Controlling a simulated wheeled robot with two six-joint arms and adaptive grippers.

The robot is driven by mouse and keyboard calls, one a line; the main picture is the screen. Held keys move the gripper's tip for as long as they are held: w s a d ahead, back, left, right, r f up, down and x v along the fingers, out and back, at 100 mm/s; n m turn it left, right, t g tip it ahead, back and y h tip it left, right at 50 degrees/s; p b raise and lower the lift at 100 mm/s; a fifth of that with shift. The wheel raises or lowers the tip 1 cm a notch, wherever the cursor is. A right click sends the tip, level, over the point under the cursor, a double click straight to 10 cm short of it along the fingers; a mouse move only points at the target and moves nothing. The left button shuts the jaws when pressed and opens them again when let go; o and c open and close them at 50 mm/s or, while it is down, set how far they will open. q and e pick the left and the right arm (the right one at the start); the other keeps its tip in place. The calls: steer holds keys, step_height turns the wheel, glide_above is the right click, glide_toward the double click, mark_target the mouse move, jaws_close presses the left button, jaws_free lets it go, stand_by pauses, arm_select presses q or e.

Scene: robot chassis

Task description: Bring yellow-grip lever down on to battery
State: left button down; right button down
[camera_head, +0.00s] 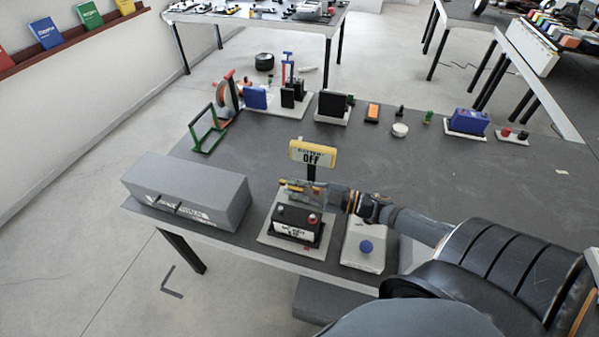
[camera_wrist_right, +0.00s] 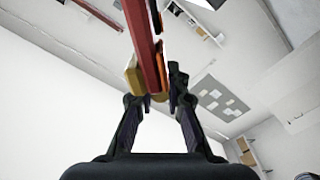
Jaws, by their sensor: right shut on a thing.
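The black battery (camera_head: 290,217) with a white label and a red terminal cap stands on a pale base plate (camera_head: 269,238) near the table's front edge. My right gripper (camera_head: 292,189) reaches in from the right just above and behind it. It is shut on the yellow-grip lever (camera_head: 297,186), which hangs above the battery, apart from it as far as I can tell. In the right wrist view the lever's red bar (camera_wrist_right: 143,40) and yellow grip (camera_wrist_right: 133,76) lie between my fingers (camera_wrist_right: 153,95). My left gripper is not in view.
A yellow sign reading OFF (camera_head: 312,154) stands just behind the battery. A grey metal box (camera_head: 190,190) is to its left, and a white box with a blue button (camera_head: 363,258) to its right. Several small devices line the table's back edge; the table's middle right is clear.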

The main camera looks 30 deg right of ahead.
steer(key=s+a+f+n+b, duration=0.3)
steer(key=f+n+b, duration=0.3)
steer(key=f, duration=0.5)
steer(key=shift+a+n, duration=0.2)
steer(key=shift+n, duration=0.4)
steer(key=c, duration=1.4)
jaws_free()
steer(key=shift+o, duration=0.3)
